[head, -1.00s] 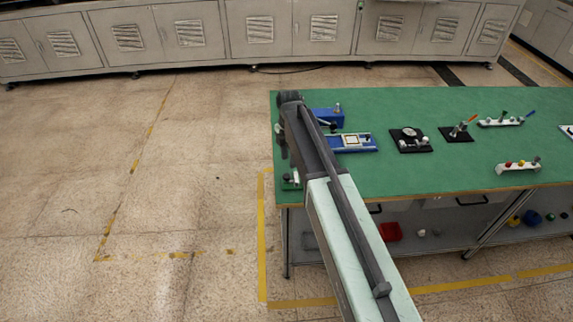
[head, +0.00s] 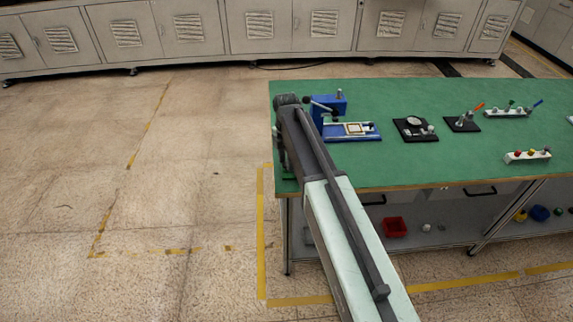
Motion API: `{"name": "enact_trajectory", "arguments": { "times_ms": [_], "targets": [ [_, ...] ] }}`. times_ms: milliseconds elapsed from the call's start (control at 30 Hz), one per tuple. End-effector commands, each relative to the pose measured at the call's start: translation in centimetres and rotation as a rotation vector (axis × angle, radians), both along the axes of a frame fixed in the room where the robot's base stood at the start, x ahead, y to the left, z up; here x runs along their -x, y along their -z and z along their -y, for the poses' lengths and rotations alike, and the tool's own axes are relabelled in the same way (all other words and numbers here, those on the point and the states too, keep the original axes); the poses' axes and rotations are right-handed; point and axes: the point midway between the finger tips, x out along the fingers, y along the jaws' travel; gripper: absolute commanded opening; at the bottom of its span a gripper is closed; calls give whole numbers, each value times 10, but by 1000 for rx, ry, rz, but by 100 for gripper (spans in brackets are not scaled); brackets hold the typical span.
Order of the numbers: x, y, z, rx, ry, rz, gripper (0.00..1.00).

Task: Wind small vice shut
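A blue device (head: 329,106) stands near the left end of the green table, with a dark bar and round knobs. A flat blue base (head: 368,137) with a pale square piece on it lies right in front of it. I cannot tell for sure which part is the small vice, or how far its jaws stand apart. A small dark green fitting (head: 288,178) shows partly at the front left table corner, mostly behind my arm. My gripper (head: 281,153) hangs below the arm's far end over the left table edge, largely hidden; its fingers cannot be made out.
The green table (head: 400,170) carries a black plate with a round part (head: 415,128), a black clamp plate (head: 461,124) and white racks with coloured knobs (head: 527,156). A red bin (head: 395,227) stands on the shelf below. The floor at left is clear.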

Motion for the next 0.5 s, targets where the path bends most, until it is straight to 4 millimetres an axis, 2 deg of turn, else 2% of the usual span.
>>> {"name": "enact_trajectory", "arguments": {
  "times_ms": [67, 200, 500],
  "targets": [
    [0, -1, 0, 0, 0, 0, 38],
    [0, -1, 0, 0, 0, 0, 0],
    [0, -1, 0, 0, 24, 0, 0]
  ]
}}
